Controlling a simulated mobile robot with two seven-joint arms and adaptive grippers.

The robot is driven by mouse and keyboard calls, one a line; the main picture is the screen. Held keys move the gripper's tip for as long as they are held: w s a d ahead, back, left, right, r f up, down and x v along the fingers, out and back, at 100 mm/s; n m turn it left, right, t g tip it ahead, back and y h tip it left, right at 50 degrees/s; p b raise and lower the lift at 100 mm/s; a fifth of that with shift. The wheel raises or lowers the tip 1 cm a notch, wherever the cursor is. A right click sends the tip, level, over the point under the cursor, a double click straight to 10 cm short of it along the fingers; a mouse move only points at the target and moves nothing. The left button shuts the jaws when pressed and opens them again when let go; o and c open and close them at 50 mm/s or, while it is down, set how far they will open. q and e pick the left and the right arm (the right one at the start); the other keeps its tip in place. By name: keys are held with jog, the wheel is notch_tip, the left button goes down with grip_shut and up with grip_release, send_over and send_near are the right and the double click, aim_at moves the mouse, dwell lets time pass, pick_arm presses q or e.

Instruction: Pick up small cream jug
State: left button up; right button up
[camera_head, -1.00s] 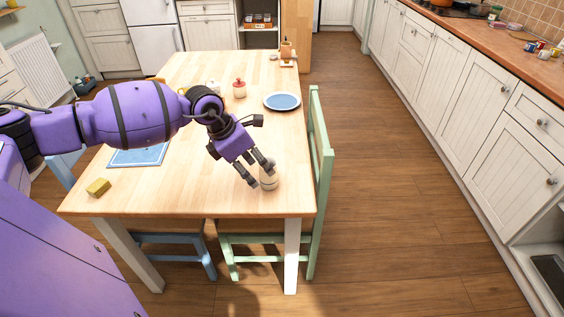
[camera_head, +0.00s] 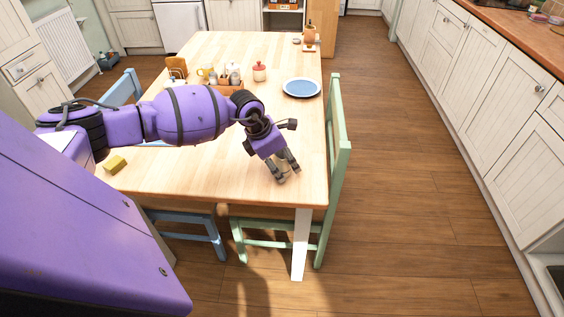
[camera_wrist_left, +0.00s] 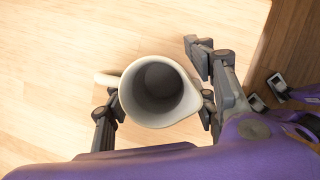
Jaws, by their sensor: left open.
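The small cream jug (camera_wrist_left: 160,90) stands on the table in the left wrist view, seen from above into its open mouth. Its spout points to the lower right and its handle to the left. My left gripper (camera_wrist_left: 160,110) is open, with dark fingers on both sides of the jug. Whether they touch it is not clear. In the head view the left gripper (camera_head: 284,174) is low over the table's near right corner and hides most of the jug. Purple and dark parts at the wrist view's right edge may be my right gripper; their state is unclear.
The wooden table (camera_head: 220,185) carries a blue plate (camera_head: 301,88), a red-lidded pot (camera_head: 259,71), a wooden tray (camera_head: 232,88) with several small items, and a yellow block (camera_head: 116,164). A green chair (camera_head: 338,150) stands close at the table's right side.

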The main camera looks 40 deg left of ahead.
aim_at(282, 154)
pick_arm(q)
jog(key=shift+r, duration=0.1)
jog(key=c, duration=1.1)
jog(key=shift+o, duration=0.2)
pick_arm(e)
jog(key=shift+s+f, duration=0.25)
jog(key=shift+s, duration=0.05)
pick_arm(q)
jog(key=shift+r, duration=0.45)
notch_tip(282, 154, up, 2)
jog(key=shift+r+b, duration=0.2)
jog(key=shift+b, duration=0.1)
jog(key=s+r+p, duration=0.3)
jog(key=s+r, duration=0.7)
jog(key=s, duration=0.3)
jog(key=shift+s+d, duration=0.35)
pick_arm(e)
jog(key=r, duration=0.1)
jog(key=w+r, duration=0.1)
jog(key=r, duration=0.1)
jog(key=shift+w, duration=0.1)
